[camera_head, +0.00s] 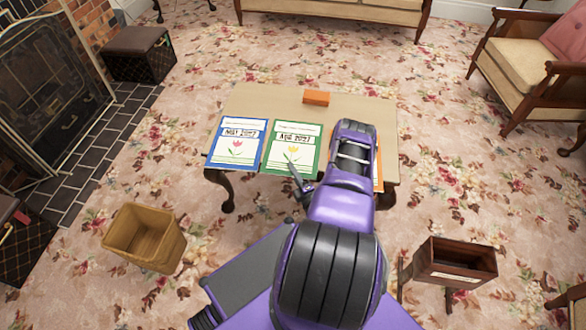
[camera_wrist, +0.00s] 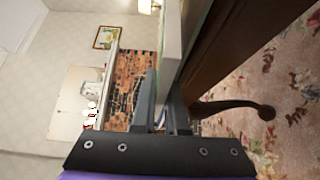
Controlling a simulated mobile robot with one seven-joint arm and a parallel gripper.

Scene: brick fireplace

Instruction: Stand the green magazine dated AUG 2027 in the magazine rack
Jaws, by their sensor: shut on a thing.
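The green magazine (camera_head: 291,146), its label reading AUG 2027, lies flat on the pale table in the head view, with its lower edge at the table's front edge. My gripper (camera_head: 302,188) is at its lower right corner, shut on that edge. In the wrist view my gripper (camera_wrist: 165,105) has its fingers close together at the table's edge, with a thin edge-on sheet between them. The magazine rack (camera_head: 452,263) is a dark brown wooden box with an open top and a pale label, on the floor at lower right.
A blue magazine (camera_head: 237,142) lies left of the green one; an orange magazine (camera_head: 378,172) is mostly hidden behind my arm. An orange block (camera_head: 316,98) sits behind them on the table (camera_head: 260,101). A tan wastebasket (camera_head: 145,238) stands left. Flowered carpet is clear between table and rack.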

